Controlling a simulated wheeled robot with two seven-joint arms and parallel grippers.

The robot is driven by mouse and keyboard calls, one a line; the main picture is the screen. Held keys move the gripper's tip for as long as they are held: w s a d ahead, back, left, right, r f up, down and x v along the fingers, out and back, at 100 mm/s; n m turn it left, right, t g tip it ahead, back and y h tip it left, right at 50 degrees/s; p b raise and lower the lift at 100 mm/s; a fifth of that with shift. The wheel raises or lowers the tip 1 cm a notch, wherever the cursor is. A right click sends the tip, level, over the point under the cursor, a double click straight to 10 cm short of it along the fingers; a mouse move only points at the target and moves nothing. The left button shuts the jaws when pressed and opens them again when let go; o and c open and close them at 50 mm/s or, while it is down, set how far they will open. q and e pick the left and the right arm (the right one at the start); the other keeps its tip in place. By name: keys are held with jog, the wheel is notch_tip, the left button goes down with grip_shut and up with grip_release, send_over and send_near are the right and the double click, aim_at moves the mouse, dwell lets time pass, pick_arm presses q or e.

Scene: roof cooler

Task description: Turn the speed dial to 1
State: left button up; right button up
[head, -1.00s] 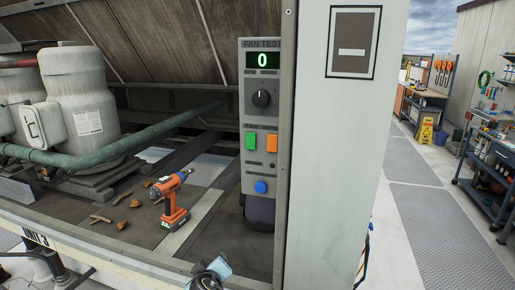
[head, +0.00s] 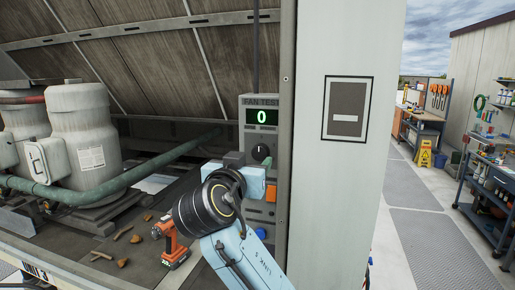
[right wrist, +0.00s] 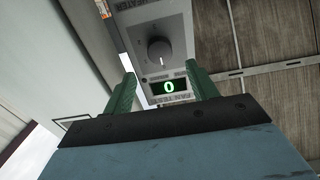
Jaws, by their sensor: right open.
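The fan test panel (head: 259,101) stands beside the pale post, and its green display (head: 262,117) reads 0. The black speed dial (head: 261,152) sits below the display, partly covered from below by my right arm. In the right wrist view the panel is upside down, with the dial (right wrist: 158,50) and its pale pointer mark in clear sight. My right gripper (right wrist: 163,88) is open, its two green fingers apart on either side of the display, with nothing between them. I see no contact with the dial. My left gripper is out of view.
An orange button (head: 270,192) and a blue button (head: 261,233) show past my arm; the green button is hidden. An orange drill (head: 172,245) stands close to my right arm. The tall pale post (head: 335,200) bounds the panel on the right.

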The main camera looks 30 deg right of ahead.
aim_at(259, 153)
jog(key=p+x, duration=0.1)
jog(key=x, duration=0.5)
jog(key=shift+w+d+p, duration=0.1)
jog(key=shift+p, duration=0.2)
jog(key=c, duration=1)
